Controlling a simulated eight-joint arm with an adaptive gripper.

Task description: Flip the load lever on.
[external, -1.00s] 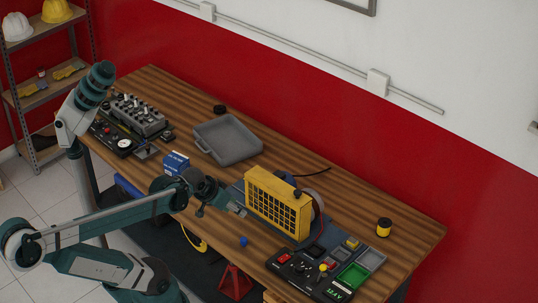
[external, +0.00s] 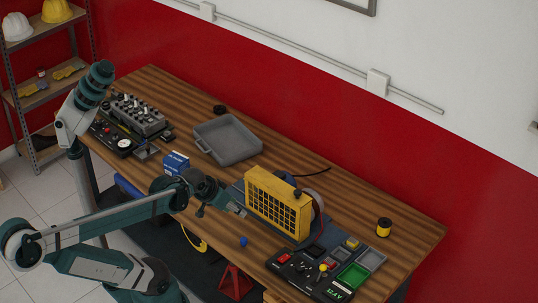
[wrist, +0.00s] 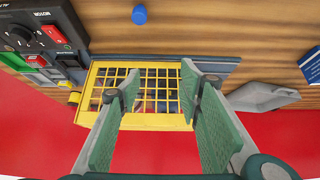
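Part of the panel also shows at the upper left of the wrist view (wrist: 40,35). My gripper (external: 238,209) is in front of the yellow grille unit (external: 278,202), left of the panel and apart from it. In the wrist view my gripper's fingers (wrist: 160,112) are wide apart with nothing between them.
The yellow grille unit stands between my gripper and the back wall. A small blue knob (external: 243,241) is near the front edge. A blue box (external: 176,162), a grey tray (external: 228,140) and another instrument panel (external: 120,138) are to the left. The bench's back right is mostly clear.

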